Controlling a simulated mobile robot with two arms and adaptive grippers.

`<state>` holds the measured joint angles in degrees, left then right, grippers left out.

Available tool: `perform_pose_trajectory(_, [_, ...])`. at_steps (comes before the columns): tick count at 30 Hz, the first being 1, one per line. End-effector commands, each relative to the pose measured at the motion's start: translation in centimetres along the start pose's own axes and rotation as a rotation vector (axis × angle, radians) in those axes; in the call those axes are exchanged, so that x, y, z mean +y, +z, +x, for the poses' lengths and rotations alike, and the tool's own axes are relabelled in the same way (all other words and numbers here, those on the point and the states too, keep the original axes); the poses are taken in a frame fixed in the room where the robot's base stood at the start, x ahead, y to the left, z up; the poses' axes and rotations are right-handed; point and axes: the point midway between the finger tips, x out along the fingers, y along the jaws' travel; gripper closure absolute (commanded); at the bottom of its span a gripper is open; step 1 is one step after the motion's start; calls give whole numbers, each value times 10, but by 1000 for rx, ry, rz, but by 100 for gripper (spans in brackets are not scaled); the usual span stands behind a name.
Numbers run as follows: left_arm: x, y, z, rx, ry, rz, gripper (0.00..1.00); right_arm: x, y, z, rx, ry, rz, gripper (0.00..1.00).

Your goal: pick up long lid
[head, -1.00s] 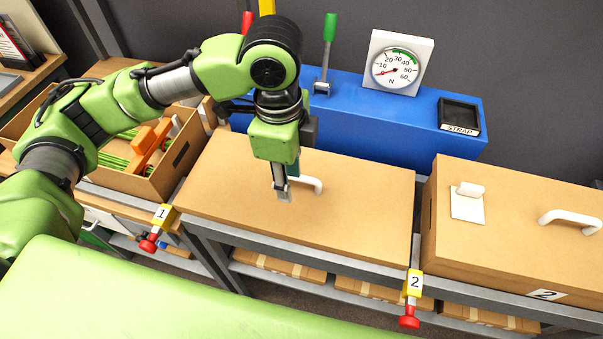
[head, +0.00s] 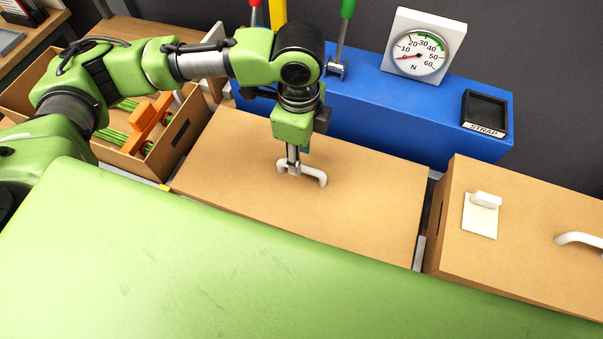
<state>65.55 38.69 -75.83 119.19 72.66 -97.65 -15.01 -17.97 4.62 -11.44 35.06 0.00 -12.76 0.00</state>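The long lid (head: 228,165), a flat brown board with a white bar handle (head: 316,176), lies in the middle of the head view. My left gripper (head: 293,168) points down at the handle, with its fingertips at the handle's left part. The fingers are seen nearly edge-on, so I cannot tell whether they are closed on the handle. The lid looks flat and level. My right gripper is not in view.
An open box (head: 172,150) with green stems and an orange tool stands left of the lid. A brown box (head: 530,225) with a white handle stands at the right. A blue block (head: 400,115) with a dial gauge (head: 421,52) and a strap tray (head: 485,113) is behind.

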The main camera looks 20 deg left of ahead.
Motion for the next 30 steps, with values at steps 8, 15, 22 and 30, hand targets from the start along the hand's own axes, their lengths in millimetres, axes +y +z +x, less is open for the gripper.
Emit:
perform_pose_trajectory(8, [3,-4,30,-2,5,-1,69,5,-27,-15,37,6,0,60])
perform_pose_trajectory(15, [2,-4,54,0,0,1,69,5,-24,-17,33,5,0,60])
perform_pose_trajectory(22, [2,-4,54,0,-1,1,76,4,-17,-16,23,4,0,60])
perform_pose_trajectory(30, [2,-5,53,0,-2,1,100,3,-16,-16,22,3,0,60])
